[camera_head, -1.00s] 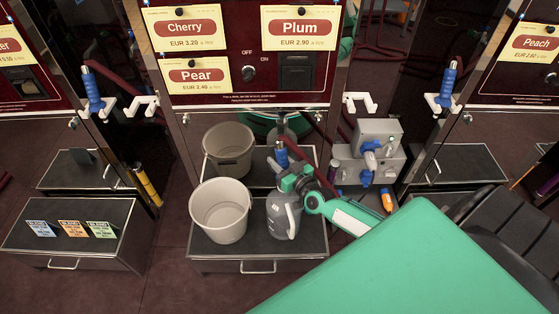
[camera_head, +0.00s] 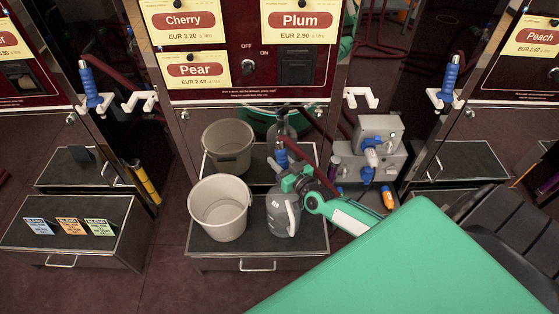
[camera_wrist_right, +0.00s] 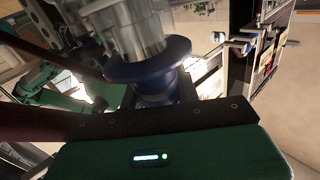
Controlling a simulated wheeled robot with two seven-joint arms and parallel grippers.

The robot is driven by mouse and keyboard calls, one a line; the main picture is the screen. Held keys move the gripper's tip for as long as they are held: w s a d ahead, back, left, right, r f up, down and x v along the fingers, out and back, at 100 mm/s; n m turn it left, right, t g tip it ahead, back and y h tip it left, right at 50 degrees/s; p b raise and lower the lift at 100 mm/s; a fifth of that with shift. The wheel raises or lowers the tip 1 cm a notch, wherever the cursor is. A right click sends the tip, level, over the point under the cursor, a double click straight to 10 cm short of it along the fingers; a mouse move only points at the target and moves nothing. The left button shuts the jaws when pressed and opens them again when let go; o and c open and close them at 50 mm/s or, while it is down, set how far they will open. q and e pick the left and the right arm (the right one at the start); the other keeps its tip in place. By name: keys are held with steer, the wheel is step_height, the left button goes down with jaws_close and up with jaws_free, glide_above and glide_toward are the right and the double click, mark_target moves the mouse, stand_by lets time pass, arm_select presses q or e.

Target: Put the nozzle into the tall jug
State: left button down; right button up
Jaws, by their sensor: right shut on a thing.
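The tall jug (camera_head: 285,216) is grey with a handle and stands on the shelf under the Cherry, Plum and Pear panel. My right gripper (camera_head: 286,180) is at the jug's top and covers its mouth. It is shut on the blue nozzle (camera_head: 281,158), whose blue part sticks up above the fingers. In the right wrist view the nozzle (camera_wrist_right: 152,82) shows a blue collar and a shiny metal part between the jaws. Whether the spout is inside the jug's mouth is hidden. My left gripper is not in view.
A light bucket (camera_head: 220,207) stands left of the jug, with a darker bucket (camera_head: 228,147) behind. A grey device (camera_head: 372,158) stands to the right. Other blue nozzles hang left (camera_head: 90,83) and right (camera_head: 448,82). A dark red hose (camera_head: 325,150) runs near my arm.

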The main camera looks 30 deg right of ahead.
steer(key=shift+f+b, duration=0.3)
steer(key=shift+f, duration=0.1)
steer(key=o, duration=1.2)
steer(key=shift+s, duration=0.15)
arm_select(q)
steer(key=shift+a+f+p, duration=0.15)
steer(key=shift+p, duration=0.3)
arm_select(e)
steer(key=s, duration=0.4)
steer(key=s+d, duration=0.1)
steer(key=s, duration=0.8)
steer(key=shift+s+d, duration=0.15)
steer(key=shift+s, duration=0.05)
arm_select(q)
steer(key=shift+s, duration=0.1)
